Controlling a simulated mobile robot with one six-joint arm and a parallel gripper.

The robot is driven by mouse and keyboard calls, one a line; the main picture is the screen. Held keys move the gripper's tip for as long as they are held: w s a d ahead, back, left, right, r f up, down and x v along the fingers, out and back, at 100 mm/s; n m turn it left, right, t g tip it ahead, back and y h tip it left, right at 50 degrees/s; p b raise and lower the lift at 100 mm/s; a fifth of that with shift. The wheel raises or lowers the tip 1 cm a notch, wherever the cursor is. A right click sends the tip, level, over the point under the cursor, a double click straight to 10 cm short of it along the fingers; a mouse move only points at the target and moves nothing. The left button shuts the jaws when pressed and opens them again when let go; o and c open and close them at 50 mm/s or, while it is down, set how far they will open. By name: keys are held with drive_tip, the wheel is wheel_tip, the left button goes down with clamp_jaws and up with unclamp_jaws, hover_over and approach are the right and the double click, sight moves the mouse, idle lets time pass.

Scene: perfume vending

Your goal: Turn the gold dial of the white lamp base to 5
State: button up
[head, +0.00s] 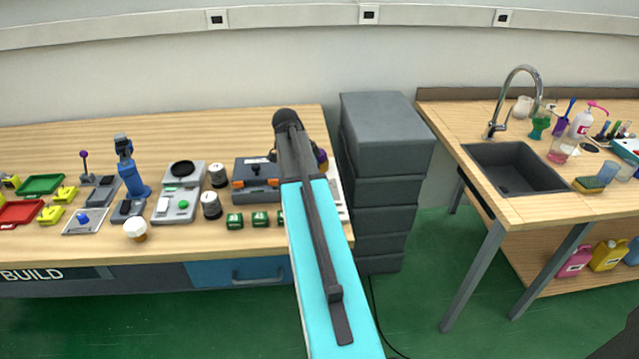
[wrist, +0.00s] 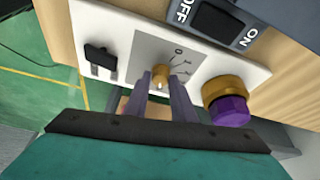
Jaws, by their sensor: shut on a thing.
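The white lamp base (wrist: 118,32) fills the upper middle of the wrist view. A grey scale plate (wrist: 150,46) with small marks lies on it, and a 0 is readable near the top. The small gold dial (wrist: 161,73) stands in front of this plate. My gripper (wrist: 161,84) has its two purple-grey fingers on either side of the dial and is shut on it. The dial's setting cannot be read. In the head view my arm hides the gripper and dial; only a white edge of the base (head: 341,206) shows to its right.
In the wrist view, a black slider (wrist: 100,56) sits left of the dial. A purple knob with a gold collar (wrist: 229,108) is close on the right. A dark OFF/ON switch box (wrist: 225,22) is behind. Grey stacked boxes (head: 387,130) stand beside the table in the head view.

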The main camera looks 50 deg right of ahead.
drive_tip(key=shift+m, duration=0.5)
drive_tip(key=o, duration=1)
drive_tip(key=shift+b+v, duration=1.25)
drive_tip(key=shift+v, duration=5.6)
drive_tip(key=shift+w+d, duration=0.15)
